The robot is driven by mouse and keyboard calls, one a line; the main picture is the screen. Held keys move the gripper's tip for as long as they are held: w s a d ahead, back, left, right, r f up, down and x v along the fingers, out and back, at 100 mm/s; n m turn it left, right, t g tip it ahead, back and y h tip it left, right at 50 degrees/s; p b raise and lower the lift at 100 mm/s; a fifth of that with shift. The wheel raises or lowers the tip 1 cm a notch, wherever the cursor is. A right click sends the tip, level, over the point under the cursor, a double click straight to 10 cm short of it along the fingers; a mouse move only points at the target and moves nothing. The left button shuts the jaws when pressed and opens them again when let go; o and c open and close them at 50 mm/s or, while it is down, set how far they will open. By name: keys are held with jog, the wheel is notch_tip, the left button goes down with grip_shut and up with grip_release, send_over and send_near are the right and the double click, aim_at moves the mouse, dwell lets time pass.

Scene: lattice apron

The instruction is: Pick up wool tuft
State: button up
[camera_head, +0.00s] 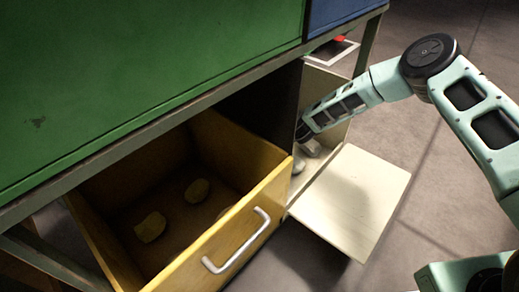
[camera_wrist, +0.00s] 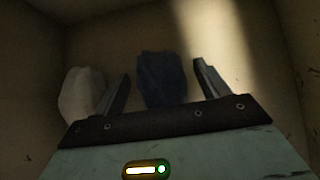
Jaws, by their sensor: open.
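My gripper (camera_wrist: 162,72) is open inside a pale compartment, its fingers pointing at the back wall in the wrist view. A dark blue lump (camera_wrist: 161,82) shows between the two fingers, apart from both as far as I can see. A whitish lump (camera_wrist: 80,93) lies just left of the left finger. I cannot tell for sure which lump is the wool tuft. In the head view my gripper (camera_head: 304,132) reaches into the open cabinet, and a pale lump (camera_head: 298,166) shows below it.
A yellow drawer (camera_head: 262,205) stands open left of the cabinet, with several yellowish lumps (camera_head: 150,227) inside. The cabinet's white door (camera_head: 358,205) is folded down and bare. The green bench front (camera_head: 150,80) hangs above.

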jog(key=c, duration=1)
